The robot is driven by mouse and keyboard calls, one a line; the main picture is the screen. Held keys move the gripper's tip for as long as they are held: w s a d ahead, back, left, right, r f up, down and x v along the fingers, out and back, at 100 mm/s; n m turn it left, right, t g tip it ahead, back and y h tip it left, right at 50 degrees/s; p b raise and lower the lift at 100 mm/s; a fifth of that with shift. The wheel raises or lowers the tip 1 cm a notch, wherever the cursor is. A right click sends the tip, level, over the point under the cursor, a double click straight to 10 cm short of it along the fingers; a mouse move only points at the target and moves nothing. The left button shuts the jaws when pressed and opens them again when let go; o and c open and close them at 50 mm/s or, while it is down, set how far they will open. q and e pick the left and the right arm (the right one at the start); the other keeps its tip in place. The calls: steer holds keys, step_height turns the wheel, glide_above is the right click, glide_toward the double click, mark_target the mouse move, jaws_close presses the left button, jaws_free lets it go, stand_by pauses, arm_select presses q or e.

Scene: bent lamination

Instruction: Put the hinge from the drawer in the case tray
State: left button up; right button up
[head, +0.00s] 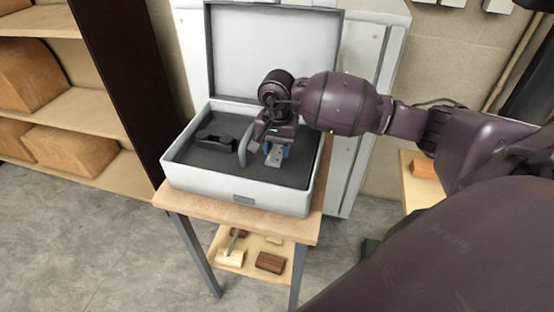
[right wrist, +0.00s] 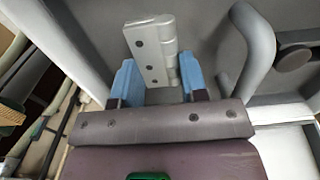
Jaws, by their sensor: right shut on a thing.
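The hinge (head: 274,156) is a small light-grey metal plate with screw holes; in the right wrist view the hinge (right wrist: 152,48) shows its barrel along one side. My right gripper (head: 275,150) is shut on it, with blue fingers (right wrist: 160,78) on either side. The gripper is inside the open case, over the right part of the dark case tray (head: 285,178). I cannot tell whether the hinge touches the tray floor. My left gripper is not in view. I cannot make out the drawer.
The case's white wall (head: 205,182) rims the tray, and its lid (head: 268,45) stands open behind. A dark tool (head: 213,141) and a curved grey bar (head: 245,140) are in the tray's left half. Wooden blocks (head: 270,262) lie on the shelf below. Shelving stands at left.

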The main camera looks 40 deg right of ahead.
mark_target(277, 161)
steer(key=shift+f, duration=2.35)
steer(key=shift+f, duration=0.1)
steer(key=o, duration=1)
steer(key=shift+c, duration=0.2)
step_height(277, 161, up, 12)
steer(key=shift+r+b, duration=0.15)
steer(key=shift+b, duration=0.2)
